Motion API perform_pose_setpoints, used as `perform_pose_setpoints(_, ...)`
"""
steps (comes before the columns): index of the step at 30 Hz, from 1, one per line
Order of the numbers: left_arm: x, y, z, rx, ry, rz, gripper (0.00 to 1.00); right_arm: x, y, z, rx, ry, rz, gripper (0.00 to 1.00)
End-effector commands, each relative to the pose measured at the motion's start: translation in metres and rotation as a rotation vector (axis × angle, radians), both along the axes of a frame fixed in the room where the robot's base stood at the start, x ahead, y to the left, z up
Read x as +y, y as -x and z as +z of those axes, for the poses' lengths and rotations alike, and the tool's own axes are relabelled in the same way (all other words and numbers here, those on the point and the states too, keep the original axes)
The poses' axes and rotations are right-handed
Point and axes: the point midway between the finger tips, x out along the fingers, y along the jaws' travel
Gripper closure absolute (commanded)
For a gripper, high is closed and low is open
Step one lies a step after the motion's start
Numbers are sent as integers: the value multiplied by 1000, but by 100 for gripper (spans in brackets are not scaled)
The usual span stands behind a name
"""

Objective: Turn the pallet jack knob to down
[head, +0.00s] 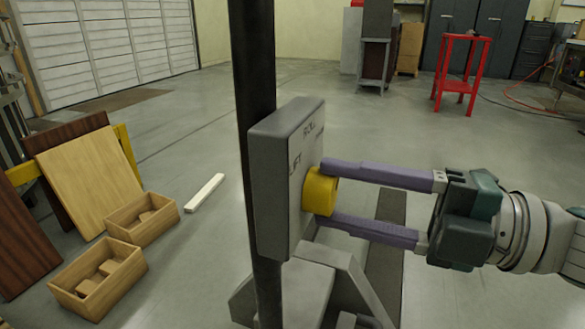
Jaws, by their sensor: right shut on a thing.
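The yellow knob (318,190) sits on the face of a grey plate (278,185) fixed to a dark post (254,75). The knob's pointer direction cannot be told. My left gripper is not in view.
Grey jack parts (325,285) stand below the plate. Wooden boxes (98,280) with blocks and leaning boards (88,180) are on the floor at the left. A white bar (205,193) lies near them. A red stand (461,70) is far back. The middle floor is clear.

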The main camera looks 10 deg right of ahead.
Motion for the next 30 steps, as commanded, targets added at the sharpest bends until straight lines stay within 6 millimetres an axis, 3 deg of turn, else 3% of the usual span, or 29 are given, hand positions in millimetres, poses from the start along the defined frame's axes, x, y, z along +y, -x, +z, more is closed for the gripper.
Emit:
perform_pose_setpoints(13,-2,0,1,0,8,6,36,0,0,0,11,-9,1,99)
perform_pose_setpoints(14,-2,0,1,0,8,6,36,0,0,0,11,-9,1,43)
perform_pose_setpoints(22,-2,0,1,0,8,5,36,0,0,0,9,-8,0,14)
perform_pose_setpoints(30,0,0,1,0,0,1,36,-2,1,0,10,-5,0,14)
